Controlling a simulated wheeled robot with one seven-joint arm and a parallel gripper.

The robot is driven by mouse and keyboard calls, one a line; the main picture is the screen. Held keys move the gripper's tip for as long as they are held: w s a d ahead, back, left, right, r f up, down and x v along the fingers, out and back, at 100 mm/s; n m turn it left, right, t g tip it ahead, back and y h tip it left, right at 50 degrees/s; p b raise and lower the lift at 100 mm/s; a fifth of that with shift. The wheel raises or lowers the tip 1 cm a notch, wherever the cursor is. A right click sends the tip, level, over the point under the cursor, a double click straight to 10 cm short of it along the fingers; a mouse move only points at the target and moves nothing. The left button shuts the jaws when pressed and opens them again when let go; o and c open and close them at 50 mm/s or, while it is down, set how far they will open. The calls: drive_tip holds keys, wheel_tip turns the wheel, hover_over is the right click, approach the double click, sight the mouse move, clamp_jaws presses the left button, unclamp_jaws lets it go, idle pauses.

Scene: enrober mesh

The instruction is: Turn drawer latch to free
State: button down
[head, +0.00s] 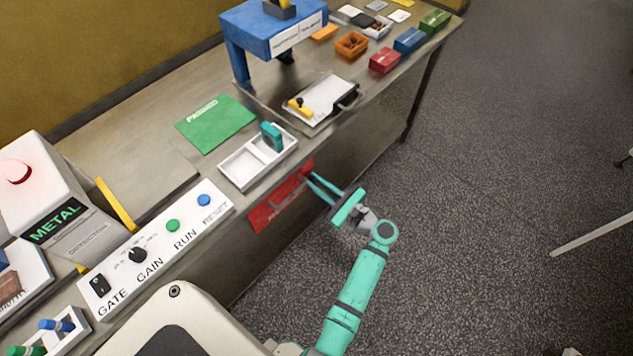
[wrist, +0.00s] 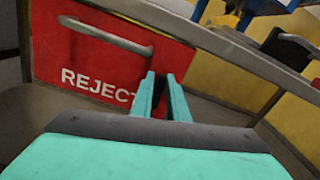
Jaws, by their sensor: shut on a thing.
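The red REJECT drawer front (head: 270,209) is on the bench's front side, below the worktop edge. In the wrist view the drawer front (wrist: 65,45) fills the upper left, with a silver bar handle (wrist: 100,33) above its lettering. My teal gripper (head: 311,178) is at the drawer front's right end. In the wrist view the gripper (wrist: 160,78) has its fingers close together with a narrow gap, covering the end of the word REJECT. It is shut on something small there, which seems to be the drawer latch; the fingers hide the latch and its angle.
The worktop edge (wrist: 225,45) runs just above my fingers. On the bench are a white two-part tray (head: 241,170) with a teal piece, a control panel (head: 157,247), a green mat (head: 215,124) and a blue stand (head: 235,50).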

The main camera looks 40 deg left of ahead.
drive_tip(key=shift+s+f, duration=0.1)
drive_tip(key=shift+f, duration=0.2)
idle(0.4)
drive_tip(key=c, duration=1.8)
unclamp_jaws()
drive_tip(key=shift+c, duration=0.2)
drive_tip(key=shift+d+r, duration=0.1)
drive_tip(key=shift+d, duration=0.25)
drive_tip(key=d, duration=1)
drive_tip(key=shift+s+d, duration=0.15)
drive_tip(key=shift+s, duration=0.2)
